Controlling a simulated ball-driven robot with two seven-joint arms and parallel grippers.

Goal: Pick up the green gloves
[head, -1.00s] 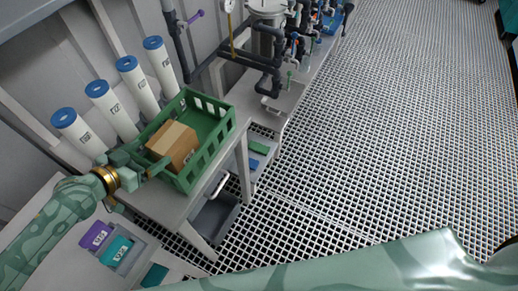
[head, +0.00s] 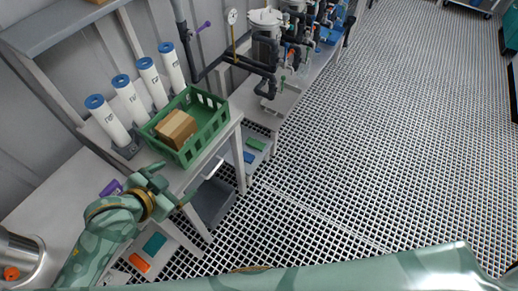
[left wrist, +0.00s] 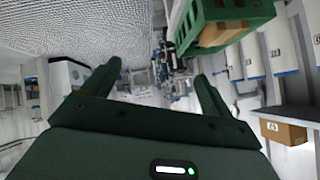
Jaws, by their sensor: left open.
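In the head view my left gripper (head: 168,184) is open and empty, above the front part of the bench, nearer than the green crate. The purple box (head: 110,187) shows partly behind my left arm. The green box seen beside it earlier, perhaps the green gloves, is hidden behind my arm and gripper. A teal-green packet (head: 153,243) lies lower down, below bench level; I cannot tell whether it is gloves. In the left wrist view the two fingers of my left gripper (left wrist: 160,84) stand apart with nothing between them. My right gripper is not in view.
A green crate (head: 214,124) holding a cardboard box (head: 176,129) stands on the bench before several white blue-capped cylinders (head: 130,101). A dark grey bin (head: 213,202) and an orange item (head: 139,262) are lower down. The grated floor (head: 350,150) at right is open.

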